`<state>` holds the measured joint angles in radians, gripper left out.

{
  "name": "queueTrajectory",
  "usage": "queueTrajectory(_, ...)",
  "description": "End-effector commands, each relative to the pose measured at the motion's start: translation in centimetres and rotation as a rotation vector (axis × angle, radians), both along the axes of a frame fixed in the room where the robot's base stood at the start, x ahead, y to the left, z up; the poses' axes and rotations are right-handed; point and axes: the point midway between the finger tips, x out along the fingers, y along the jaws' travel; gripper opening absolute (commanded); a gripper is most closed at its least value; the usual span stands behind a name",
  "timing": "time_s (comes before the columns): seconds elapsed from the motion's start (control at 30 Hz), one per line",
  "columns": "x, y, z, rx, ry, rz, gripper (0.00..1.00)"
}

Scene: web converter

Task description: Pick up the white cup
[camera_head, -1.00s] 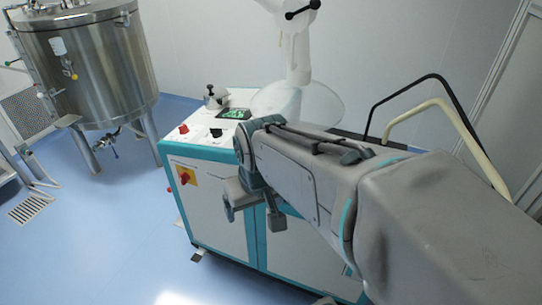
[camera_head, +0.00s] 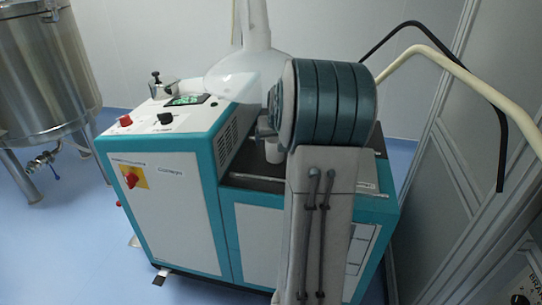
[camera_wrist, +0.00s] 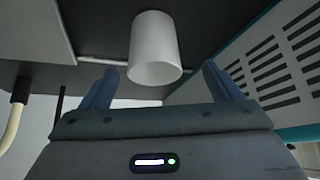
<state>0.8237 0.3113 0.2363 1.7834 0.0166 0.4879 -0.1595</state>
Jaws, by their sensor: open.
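The white cup (camera_wrist: 155,48) is in the upper middle of the wrist view, against the dark top surface (camera_wrist: 95,25). A small white part of the cup (camera_head: 273,152) shows in the head view, beside my arm, on the dark recessed top of the machine. My gripper (camera_wrist: 160,70) is open in the wrist view, its two blue fingers apart. The cup appears between and beyond the fingertips, with a gap on each side and no visible contact. In the head view my arm hides most of the gripper and part of the cup.
The white and teal machine (camera_head: 170,200) has a raised control box on the left with a red button (camera_head: 125,120). Its vented side (camera_wrist: 285,60) is close on the right in the wrist view. A clear dome (camera_head: 240,65) stands behind. Curved bars (camera_head: 460,70) rise at right.

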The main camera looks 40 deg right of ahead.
Motion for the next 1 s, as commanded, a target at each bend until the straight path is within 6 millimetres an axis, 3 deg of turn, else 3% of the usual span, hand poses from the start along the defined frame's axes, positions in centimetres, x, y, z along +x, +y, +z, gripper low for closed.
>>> queueTrajectory(0.5,2.5,-2.1,-5.5,0.002,0.002,-0.002,0.85)
queueTrajectory(0.8,2.8,-2.1,-5.9,0.000,0.001,0.001,0.85)
queueTrajectory(0.83,2.8,-2.1,-5.9,0.000,0.001,0.001,0.82)
queueTrajectory(1.0,2.8,-2.1,-5.9,0.000,0.001,0.001,0.37)
